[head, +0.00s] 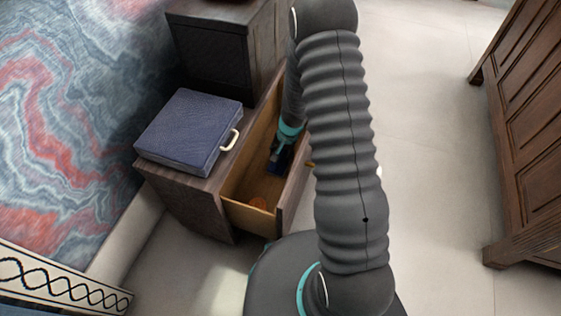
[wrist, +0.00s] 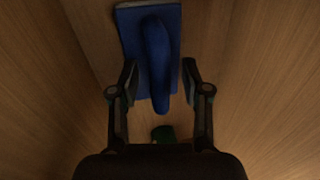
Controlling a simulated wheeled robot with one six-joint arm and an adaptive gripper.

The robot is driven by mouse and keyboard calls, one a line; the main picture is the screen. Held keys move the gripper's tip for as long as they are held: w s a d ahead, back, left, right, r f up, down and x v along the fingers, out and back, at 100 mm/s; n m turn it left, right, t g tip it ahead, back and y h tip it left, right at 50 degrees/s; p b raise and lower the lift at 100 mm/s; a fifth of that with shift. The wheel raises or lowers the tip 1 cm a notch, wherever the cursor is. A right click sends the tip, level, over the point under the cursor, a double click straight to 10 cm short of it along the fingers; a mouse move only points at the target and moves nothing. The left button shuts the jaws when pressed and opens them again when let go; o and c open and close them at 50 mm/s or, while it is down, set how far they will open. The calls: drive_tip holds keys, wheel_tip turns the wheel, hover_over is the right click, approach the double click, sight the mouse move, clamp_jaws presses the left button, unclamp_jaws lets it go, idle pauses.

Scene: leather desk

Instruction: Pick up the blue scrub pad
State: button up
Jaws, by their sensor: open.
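The blue scrub pad (wrist: 151,52) lies inside the open wooden drawer, in the upper middle of the wrist view. It has a flat blue base and a long raised blue handle that runs toward me. My gripper (wrist: 157,72) is open, with one finger on each side of the pad's lower part. I cannot tell whether the fingers touch it. In the head view my gripper (head: 279,160) reaches down into the drawer (head: 240,188), and the pad is hard to make out there.
A small green thing (wrist: 163,133) lies in the drawer close to my gripper. An orange round thing (head: 259,203) is at the drawer's near end. A blue box with a pale handle (head: 190,130) sits on the cabinet to the left. Drawer walls are close around my gripper.

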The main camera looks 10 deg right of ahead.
clamp_jaws()
wheel_tip(320, 180, up, 10)
drive_tip(key=p, duration=0.2)
drive_tip(key=shift+p, duration=0.3)
idle(0.3)
